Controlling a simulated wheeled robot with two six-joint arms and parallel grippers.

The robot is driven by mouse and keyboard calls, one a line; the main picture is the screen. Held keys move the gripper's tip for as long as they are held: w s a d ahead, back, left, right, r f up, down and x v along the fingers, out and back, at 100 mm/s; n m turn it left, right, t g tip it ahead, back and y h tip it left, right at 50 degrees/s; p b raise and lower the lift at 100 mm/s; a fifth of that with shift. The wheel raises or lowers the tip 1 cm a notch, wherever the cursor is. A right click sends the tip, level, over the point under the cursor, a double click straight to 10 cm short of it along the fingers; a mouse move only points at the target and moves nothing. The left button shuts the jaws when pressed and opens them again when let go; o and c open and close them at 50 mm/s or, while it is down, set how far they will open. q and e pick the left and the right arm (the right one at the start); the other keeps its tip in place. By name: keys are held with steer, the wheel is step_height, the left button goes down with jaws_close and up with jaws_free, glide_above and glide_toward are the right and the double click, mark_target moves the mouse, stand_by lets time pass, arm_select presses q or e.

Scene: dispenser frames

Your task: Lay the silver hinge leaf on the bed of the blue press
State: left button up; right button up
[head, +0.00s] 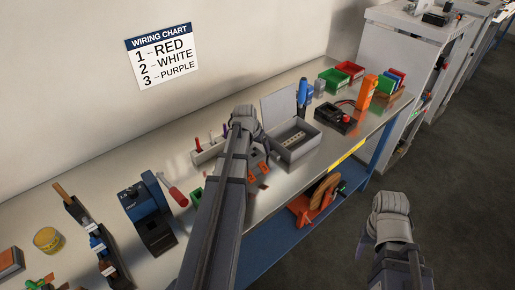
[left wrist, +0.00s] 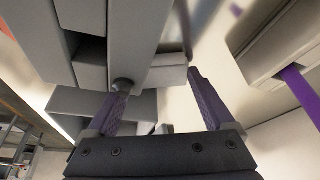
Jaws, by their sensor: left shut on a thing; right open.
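The blue press (head: 140,202), with a red-tipped lever and a dark bed (head: 157,236), stands at the left of the bench. My left gripper (head: 243,118) is well to its right, beside the grey lidded box. In the left wrist view my left gripper (left wrist: 160,108) is shut on a grey piece (left wrist: 142,98) between its purple fingers. I cannot tell for sure that this piece is the silver hinge leaf; grey surfaces crowd behind it. In the head view my gripper hides it. My right gripper (head: 390,220) is open and empty, off the bench's front edge above the floor.
The grey box (head: 297,150) has its lid raised. A pale rack with coloured handles (head: 207,152) stands left of it. Orange parts (head: 262,169) lie near my left forearm. A black tool stand (head: 100,250) is left of the press. Red and green bins stand far right.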

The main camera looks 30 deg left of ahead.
arm_select(q)
steer(key=shift+f, duration=0.1)
steer(key=shift+f, duration=0.15)
steer(key=o, duration=1.2)
steer(key=shift+p+v, duration=0.7)
steer(key=shift+v, duration=0.25)
steer(key=p+v, duration=0.9)
steer(key=v, duration=0.1)
steer(key=shift+r+p, duration=0.3)
steer(key=shift+p, duration=0.1)
